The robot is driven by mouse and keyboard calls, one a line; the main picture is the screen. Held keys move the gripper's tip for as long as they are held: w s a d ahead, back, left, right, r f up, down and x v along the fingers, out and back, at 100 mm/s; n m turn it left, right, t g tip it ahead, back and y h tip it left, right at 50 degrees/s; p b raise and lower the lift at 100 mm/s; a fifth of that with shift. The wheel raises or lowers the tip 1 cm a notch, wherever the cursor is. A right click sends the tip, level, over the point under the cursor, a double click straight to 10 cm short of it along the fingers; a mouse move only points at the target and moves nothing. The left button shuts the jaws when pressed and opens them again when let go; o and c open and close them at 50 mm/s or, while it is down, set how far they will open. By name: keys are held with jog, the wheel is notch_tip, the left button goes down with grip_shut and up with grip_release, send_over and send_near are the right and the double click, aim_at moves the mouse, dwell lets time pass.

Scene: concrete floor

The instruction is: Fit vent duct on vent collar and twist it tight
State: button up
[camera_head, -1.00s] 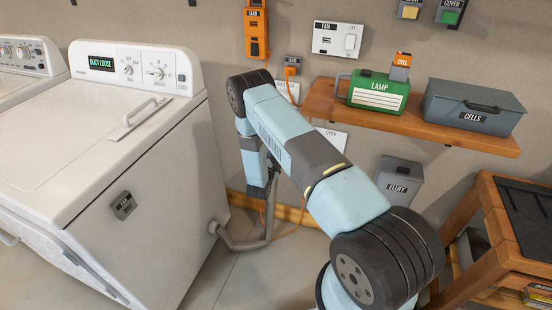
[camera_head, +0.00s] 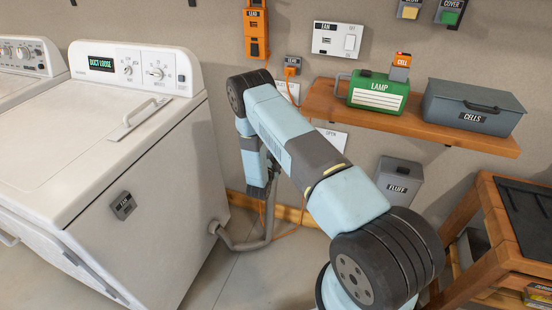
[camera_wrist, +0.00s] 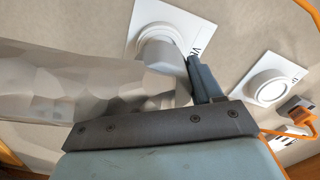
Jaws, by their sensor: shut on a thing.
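The grey vent duct (camera_head: 238,243) runs from the dryer's lower side up to my gripper (camera_head: 267,187) near the wall in the head view. In the wrist view the crumpled duct (camera_wrist: 70,88) fills the left side, and my gripper (camera_wrist: 188,78) is shut on its end part. One dark finger shows right of the duct; the other is hidden. The duct's end lies against or just in front of the round vent collar on a white wall plate (camera_wrist: 146,12). The duct covers much of the collar, so I cannot tell how fully it is seated.
The white dryer (camera_head: 125,140) stands at left, its display reading "DUCT LOOSE". A second round white wall fitting (camera_wrist: 268,87) is at right in the wrist view, near an orange plug and cord (camera_wrist: 302,116). A wooden shelf (camera_head: 420,125) and grey FLUFF bin (camera_head: 399,182) are right of my arm.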

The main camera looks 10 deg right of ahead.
jog(key=shift+x, duration=2.05)
jog(key=o, duration=1.2)
jog(key=shift+o, duration=0.2)
jog(key=v, duration=1.3)
jog(key=shift+s+a, duration=0.25)
jog(key=shift+s, duration=0.05)
